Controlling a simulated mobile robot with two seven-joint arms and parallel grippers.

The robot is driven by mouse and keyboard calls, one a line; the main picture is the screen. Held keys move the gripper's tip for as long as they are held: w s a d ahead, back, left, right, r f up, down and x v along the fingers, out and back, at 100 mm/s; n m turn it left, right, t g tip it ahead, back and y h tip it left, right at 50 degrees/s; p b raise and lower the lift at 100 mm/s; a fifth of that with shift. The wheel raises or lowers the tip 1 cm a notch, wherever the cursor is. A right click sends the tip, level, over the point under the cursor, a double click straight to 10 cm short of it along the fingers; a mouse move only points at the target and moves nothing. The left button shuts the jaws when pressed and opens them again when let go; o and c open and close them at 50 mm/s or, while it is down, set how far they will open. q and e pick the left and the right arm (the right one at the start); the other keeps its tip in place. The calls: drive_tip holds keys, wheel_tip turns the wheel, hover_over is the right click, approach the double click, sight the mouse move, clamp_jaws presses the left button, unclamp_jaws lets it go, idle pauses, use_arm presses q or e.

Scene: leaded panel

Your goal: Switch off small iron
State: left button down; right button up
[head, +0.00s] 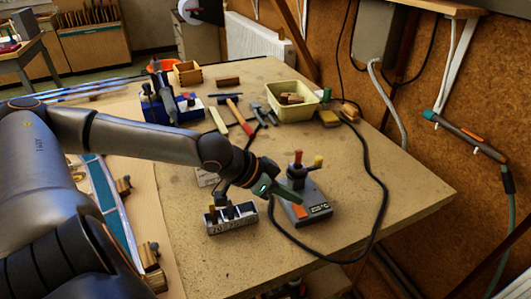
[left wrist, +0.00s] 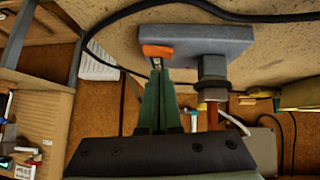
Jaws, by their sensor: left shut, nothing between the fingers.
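A grey iron station (head: 320,207) stands on the bench, with an orange rocker switch (head: 299,212), a small dark label, and a red-topped and a yellow-topped handle upright at its back. My left gripper (head: 296,197) reaches over the station's left side, its green fingers shut and empty. In the left wrist view the fingertips (left wrist: 158,75) point at the orange switch (left wrist: 158,51) on the grey base (left wrist: 205,42). They look very close to it; I cannot tell whether they touch. Which way the switch is tipped is not clear. My right gripper is not in view.
A metal block with number markings (head: 232,220) stands just left of the station, under my left wrist. A black cable (head: 384,190) loops round the station's right side. A cream bin (head: 292,106) and hand tools lie farther back. The right bench top is mostly clear.

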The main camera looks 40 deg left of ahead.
use_arm(q)
wheel_tip(320, 180, up, 3)
drive_tip(key=shift+f+p, duration=0.15)
drive_tip(key=shift+p, duration=1)
drive_tip(key=s+d+p+v, duration=0.1)
drive_tip(key=p+v, duration=0.2)
drive_tip(key=v, duration=0.6)
drive_tip(key=shift+s, duration=0.15)
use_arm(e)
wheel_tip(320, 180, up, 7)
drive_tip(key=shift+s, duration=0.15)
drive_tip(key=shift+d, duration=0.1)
